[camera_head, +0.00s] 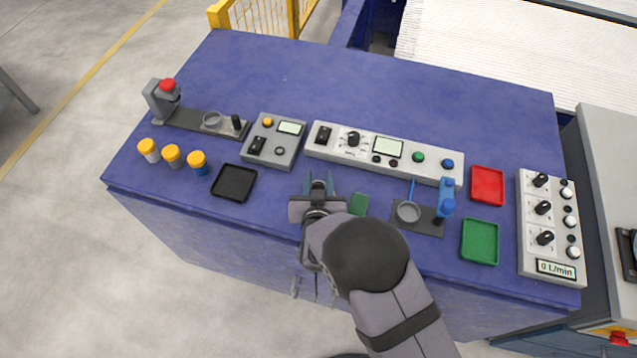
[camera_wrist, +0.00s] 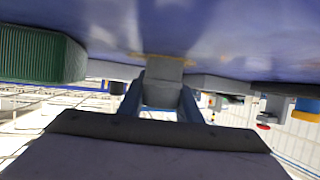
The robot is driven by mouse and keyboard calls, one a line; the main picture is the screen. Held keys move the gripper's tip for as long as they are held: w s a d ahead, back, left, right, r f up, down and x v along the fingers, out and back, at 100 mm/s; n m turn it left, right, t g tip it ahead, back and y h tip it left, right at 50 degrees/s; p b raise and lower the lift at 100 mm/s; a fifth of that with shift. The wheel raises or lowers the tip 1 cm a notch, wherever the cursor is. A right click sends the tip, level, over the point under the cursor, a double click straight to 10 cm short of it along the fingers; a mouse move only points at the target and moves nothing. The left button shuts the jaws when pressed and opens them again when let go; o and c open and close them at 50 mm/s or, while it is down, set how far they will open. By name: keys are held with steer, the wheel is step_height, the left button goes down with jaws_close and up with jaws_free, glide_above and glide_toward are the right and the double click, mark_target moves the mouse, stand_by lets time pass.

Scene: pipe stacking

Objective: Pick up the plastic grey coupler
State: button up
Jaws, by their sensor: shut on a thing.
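The grey coupler (camera_wrist: 162,88) shows in the wrist view between the two blue fingers of my gripper (camera_wrist: 162,104). My gripper is shut on it, and the coupler's far end is close to the blue table surface; I cannot tell whether it touches. In the head view my gripper (camera_head: 318,188) is low over the front middle of the table, pointing away from the near edge.
A green ribbed part (camera_wrist: 42,52) stands close beside my gripper, also in the head view (camera_head: 358,204). A black tray (camera_head: 234,183) lies left, a long control box (camera_head: 385,150) behind, a blue press stand (camera_head: 420,218) right. Red (camera_head: 488,185) and green (camera_head: 480,242) trays lie farther right. The table's back is clear.

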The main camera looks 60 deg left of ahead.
steer(key=shift+r, duration=0.1)
step_height(320, 180, up, 10)
steer(key=b, duration=0.1)
steer(key=shift+b, duration=0.35)
